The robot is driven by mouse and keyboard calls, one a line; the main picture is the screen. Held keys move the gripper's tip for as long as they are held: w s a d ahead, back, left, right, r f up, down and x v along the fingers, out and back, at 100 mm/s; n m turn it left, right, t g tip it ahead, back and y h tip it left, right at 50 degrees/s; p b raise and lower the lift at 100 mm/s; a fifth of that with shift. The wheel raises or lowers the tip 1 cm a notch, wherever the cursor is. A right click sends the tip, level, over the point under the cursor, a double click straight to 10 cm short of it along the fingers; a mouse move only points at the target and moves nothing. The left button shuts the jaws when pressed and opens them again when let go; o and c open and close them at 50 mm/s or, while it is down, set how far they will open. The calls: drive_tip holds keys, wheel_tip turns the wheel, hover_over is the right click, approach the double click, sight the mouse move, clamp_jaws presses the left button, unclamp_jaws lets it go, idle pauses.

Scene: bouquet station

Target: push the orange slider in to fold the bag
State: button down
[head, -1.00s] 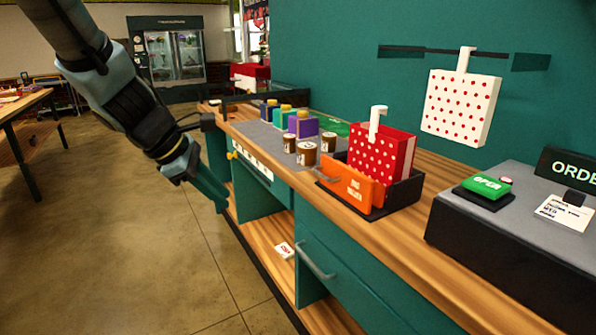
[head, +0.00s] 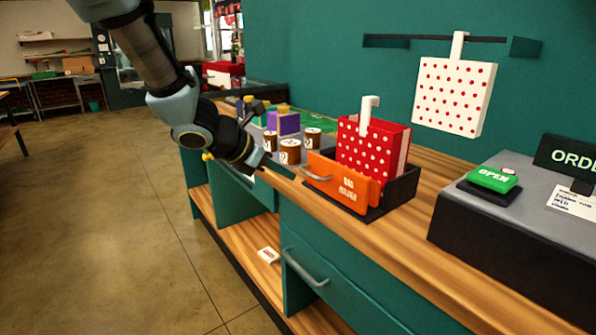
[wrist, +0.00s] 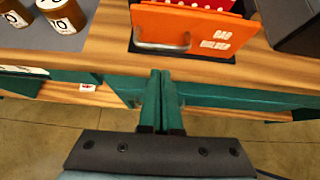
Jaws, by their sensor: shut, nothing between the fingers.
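The orange slider (head: 343,185), lettered "bag holder", stands upright at the front of a black tray (head: 405,188) on the wooden counter, with a metal handle on its face. The red bag with white dots (head: 368,147) stands upright behind it, a white hook piece (head: 367,113) at its top. My gripper (head: 283,172) is at the counter's front edge, left of the slider and apart from it. In the wrist view the closed fingers (wrist: 160,78) point at the slider (wrist: 195,30) just below its handle, with nothing between them.
Several numbered brown cups (head: 290,152) and a purple block (head: 283,123) stand left of the tray. A green "OPEN" button (head: 492,180) sits on a grey-topped box at right. A white dotted bag (head: 455,98) hangs on the wall rail. A drawer handle (head: 304,266) juts out below the counter.

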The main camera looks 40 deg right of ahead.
sight(320, 167)
drive_tip(key=shift+s+d+f+p, duration=0.1)
drive_tip(key=shift+d+f+p, duration=0.1)
drive_tip(key=shift+d, duration=0.45)
drive_tip(key=shift+w+d+f+p, duration=0.1)
drive_tip(key=shift+d+p, duration=0.1)
drive_tip(key=shift+d, duration=0.5)
drive_tip(key=shift+s+d+f+p, duration=0.1)
drive_tip(key=shift+d+f+p, duration=0.1)
drive_tip(key=shift+d, duration=0.45)
drive_tip(key=d+b, duration=0.1)
drive_tip(key=d, duration=0.3)
drive_tip(key=shift+s+d, duration=0.15)
drive_tip(key=shift+d, duration=0.05)
drive_tip(key=shift+d+r, duration=0.1)
drive_tip(key=shift+d, duration=0.25)
